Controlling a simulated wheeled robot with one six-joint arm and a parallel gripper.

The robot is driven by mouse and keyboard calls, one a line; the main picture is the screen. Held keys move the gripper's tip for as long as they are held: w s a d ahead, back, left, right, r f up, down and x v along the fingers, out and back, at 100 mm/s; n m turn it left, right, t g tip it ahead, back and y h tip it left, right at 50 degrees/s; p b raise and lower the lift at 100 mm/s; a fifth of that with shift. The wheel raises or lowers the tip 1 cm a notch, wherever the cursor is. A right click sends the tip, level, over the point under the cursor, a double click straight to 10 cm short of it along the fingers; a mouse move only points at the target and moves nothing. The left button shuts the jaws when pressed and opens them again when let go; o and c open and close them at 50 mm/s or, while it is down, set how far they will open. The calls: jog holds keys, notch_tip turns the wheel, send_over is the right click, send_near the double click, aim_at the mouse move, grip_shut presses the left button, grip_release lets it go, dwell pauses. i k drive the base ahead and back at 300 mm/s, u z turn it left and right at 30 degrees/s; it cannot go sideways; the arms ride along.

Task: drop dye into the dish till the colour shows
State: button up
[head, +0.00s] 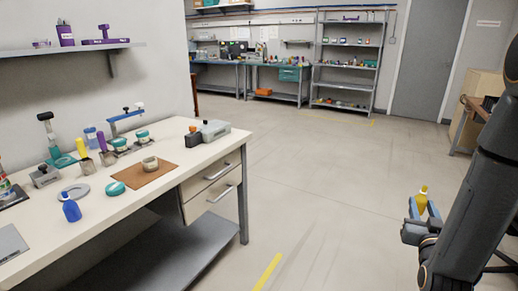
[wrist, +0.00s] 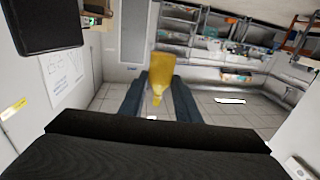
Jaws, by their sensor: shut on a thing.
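My gripper (head: 417,222) is at the right of the head view, out over the floor and well away from the bench. It is shut on a yellow dropper bottle (head: 422,201). In the wrist view the yellow bottle (wrist: 164,75) is between the two blue fingers, its narrow end low in the picture. A small round pale dish (head: 150,163) stands on a brown mat (head: 134,178) on the white bench. Its contents are too small to make out. A blue dropper bottle (head: 71,209) stands near the bench's front edge.
The white bench (head: 200,160) also carries a teal round piece (head: 116,188) beside the mat, a grey ring (head: 75,192), a grey device (head: 215,130) and several small items behind. A wall shelf (head: 90,46) overhangs it. The floor between bench and gripper is clear.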

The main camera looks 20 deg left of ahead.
aim_at(150, 165)
jog(key=z, duration=1.3)
jog(key=k, duration=1.2)
jog(key=u, duration=1.8)
jog(key=i, duration=0.75)
jog(key=z, duration=0.05)
